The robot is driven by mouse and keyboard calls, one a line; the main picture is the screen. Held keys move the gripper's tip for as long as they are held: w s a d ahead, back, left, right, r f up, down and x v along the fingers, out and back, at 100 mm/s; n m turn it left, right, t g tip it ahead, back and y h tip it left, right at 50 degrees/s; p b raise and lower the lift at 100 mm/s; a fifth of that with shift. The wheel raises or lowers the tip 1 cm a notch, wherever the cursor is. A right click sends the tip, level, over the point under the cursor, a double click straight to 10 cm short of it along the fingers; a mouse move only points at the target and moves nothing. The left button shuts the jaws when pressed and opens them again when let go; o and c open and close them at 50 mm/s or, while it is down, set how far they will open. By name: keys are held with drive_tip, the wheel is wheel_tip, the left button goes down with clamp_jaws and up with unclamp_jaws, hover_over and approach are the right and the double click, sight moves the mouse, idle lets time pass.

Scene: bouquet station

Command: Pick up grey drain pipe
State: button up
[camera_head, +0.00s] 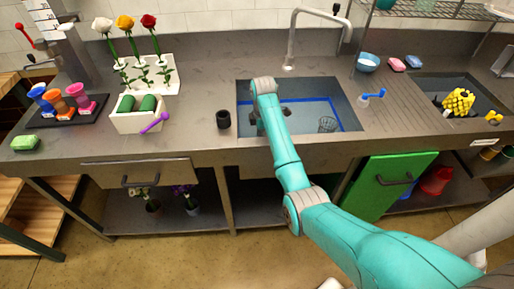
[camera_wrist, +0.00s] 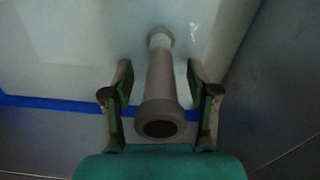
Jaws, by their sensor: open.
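The grey drain pipe (camera_wrist: 160,85) shows in the wrist view, with its wide open end (camera_wrist: 160,122) toward me and its narrower end farther off. It lies in or over the sink (camera_head: 350,112). My gripper (camera_wrist: 160,75) is open, with one finger on each side of the pipe. I see a gap between each finger and the pipe, though I cannot tell the height of the fingers over it. In the head view my arm reaches into the sink's left part and hides the pipe; my gripper (camera_head: 268,125) is mostly hidden there too.
A blue line (camera_wrist: 60,106) runs around the sink inside. A mesh strainer (camera_head: 327,124) sits in the sink's right part. The faucet (camera_head: 291,40) rises behind the sink. A black cup (camera_head: 223,119) stands left of the sink, and a blue-handled item (camera_head: 373,97) stands right of it.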

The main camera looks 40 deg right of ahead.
drive_tip(key=shift+a, duration=0.1)
clamp_jaws()
drive_tip(key=shift+r, duration=0.1)
